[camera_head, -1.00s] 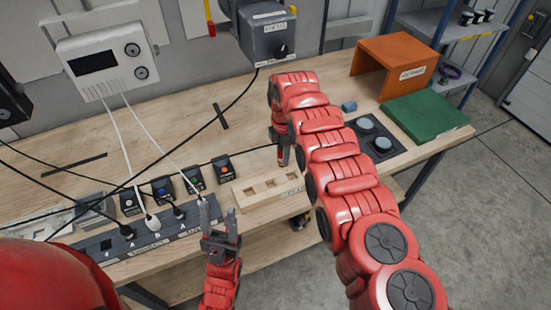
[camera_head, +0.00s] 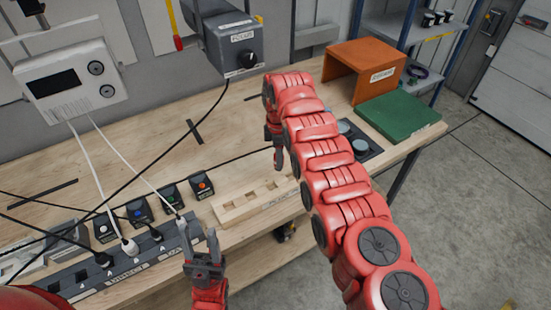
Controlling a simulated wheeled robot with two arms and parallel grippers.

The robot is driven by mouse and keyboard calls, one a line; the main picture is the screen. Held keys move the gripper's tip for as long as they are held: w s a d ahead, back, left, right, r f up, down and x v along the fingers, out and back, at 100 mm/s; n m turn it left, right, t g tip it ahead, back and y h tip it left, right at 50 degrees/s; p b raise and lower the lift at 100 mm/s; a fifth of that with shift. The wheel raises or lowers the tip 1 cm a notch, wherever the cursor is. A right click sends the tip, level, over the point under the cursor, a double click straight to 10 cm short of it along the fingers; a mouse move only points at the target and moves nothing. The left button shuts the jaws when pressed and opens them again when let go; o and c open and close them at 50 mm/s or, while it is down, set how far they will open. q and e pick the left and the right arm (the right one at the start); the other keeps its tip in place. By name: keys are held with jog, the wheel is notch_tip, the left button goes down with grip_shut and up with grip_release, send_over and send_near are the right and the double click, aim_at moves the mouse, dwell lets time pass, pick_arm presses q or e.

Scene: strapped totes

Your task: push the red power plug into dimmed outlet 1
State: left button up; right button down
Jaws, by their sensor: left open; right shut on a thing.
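My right gripper (camera_head: 277,160) points down above the table, behind the wooden block. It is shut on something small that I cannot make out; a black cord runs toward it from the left. I cannot clearly identify the red power plug. The dark outlet strip (camera_head: 75,283) lies along the table's front left edge. White plugs (camera_head: 130,248) and black plugs (camera_head: 103,260) sit on it. My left gripper (camera_head: 200,240) is open and empty, just in front of the strip's right end, near a white-corded plug (camera_head: 181,224).
Small black boxes with coloured buttons (camera_head: 171,197) stand behind the strip. A slotted wooden block (camera_head: 238,209) lies right of them. A grey box with a knob (camera_head: 235,45) and a white unit (camera_head: 70,80) are at the back. Cords cross the left side. An orange shelf (camera_head: 355,75) stands at the right.

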jog(key=shift+w+d+r+m, duration=0.1)
jog(key=shift+w+d+m, duration=0.05)
jog(key=shift+d+m, duration=0.2)
jog(key=shift+d+m, duration=0.25)
jog(key=shift+d, duration=0.05)
jog(key=d+m, duration=0.1)
jog(key=d+m+b, duration=0.1)
jog(key=w+d+r+m+b, duration=0.1)
jog(key=d+m, duration=0.1)
jog(key=shift+w, duration=0.1)
dwell(0.7)
jog(key=shift+w+d+m+b, duration=0.15)
jog(key=shift+d+m+b, duration=0.3)
jog(key=shift+d, duration=0.2)
